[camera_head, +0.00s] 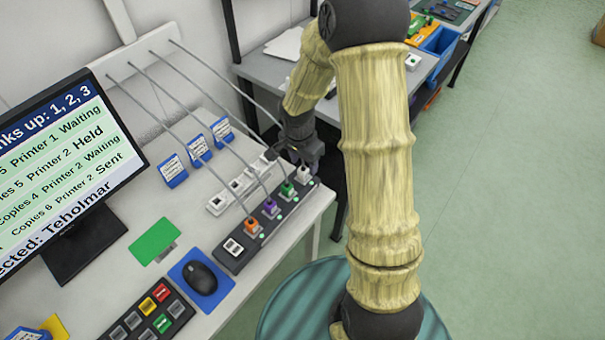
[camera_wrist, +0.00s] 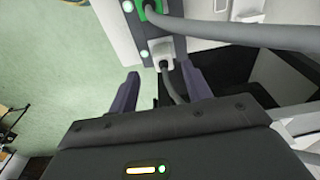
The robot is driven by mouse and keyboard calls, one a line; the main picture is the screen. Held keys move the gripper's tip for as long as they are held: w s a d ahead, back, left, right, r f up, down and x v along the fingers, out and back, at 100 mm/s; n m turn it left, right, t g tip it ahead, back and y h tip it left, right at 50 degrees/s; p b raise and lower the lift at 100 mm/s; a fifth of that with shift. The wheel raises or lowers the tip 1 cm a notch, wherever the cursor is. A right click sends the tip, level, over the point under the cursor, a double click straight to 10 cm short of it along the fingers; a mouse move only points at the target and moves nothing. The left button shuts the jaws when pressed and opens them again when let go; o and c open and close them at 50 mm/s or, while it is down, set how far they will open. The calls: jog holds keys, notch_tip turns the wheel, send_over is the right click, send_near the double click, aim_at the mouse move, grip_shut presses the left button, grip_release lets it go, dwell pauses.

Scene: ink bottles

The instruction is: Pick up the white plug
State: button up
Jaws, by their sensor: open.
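The white plug (camera_head: 303,173) sits in the last socket at the far end of a dark power strip (camera_head: 236,262), next to a green plug (camera_head: 287,189). In the wrist view the white plug (camera_wrist: 161,52) is upper centre, with its grey cable running down from it. My gripper (camera_head: 300,158) is just above and behind the white plug. In the wrist view my gripper (camera_wrist: 158,85) has its two fingers spread apart, one on each side of the plug's cable, with the plug just beyond the fingertips. The fingers hold nothing.
Purple (camera_head: 270,208) and orange (camera_head: 251,225) plugs sit in the same strip, with grey cables rising to the wall. A white socket row (camera_head: 217,204) lies behind. A monitor (camera_head: 75,190) and a mouse (camera_head: 201,277) stand left. Open floor lies right.

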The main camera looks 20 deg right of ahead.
aim_at(303, 170)
jog(key=f, duration=0.5)
jog(key=shift+w+f, duration=0.1)
jog(key=shift+w, duration=0.2)
dwell(0.4)
jog(key=c, duration=1)
